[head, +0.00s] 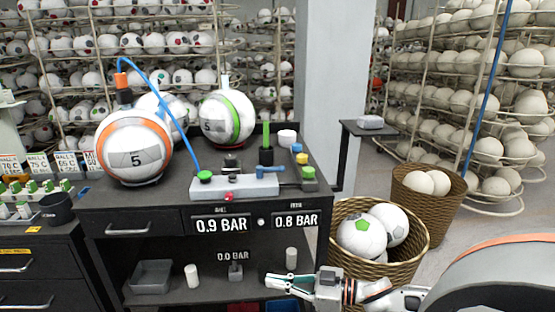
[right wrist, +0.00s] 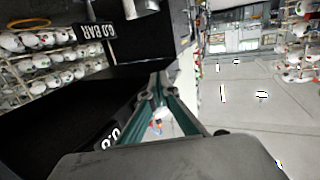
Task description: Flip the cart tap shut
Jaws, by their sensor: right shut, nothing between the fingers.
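The black cart (head: 320,180) stands in the head view with a grey valve block (head: 240,186) on its top. The block has a green knob on its left and a red knob (head: 229,197) at its front. A small grey fitting (head: 235,271) stands on the lower shelf under a 0.0 BAR display. I cannot tell for certain which part is the tap. My right gripper (head: 268,281) is shut and empty in front of the lower shelf, right of the fitting. Its closed fingers (right wrist: 160,82) also show in the right wrist view. My left gripper is out of view.
An orange-striped ball (head: 134,146) with a blue hose and a green-striped ball (head: 227,119) sit on the cart. A wicker basket of balls (head: 415,245) stands right of the cart, close to my right arm. A grey bin (head: 151,277) is on the lower shelf.

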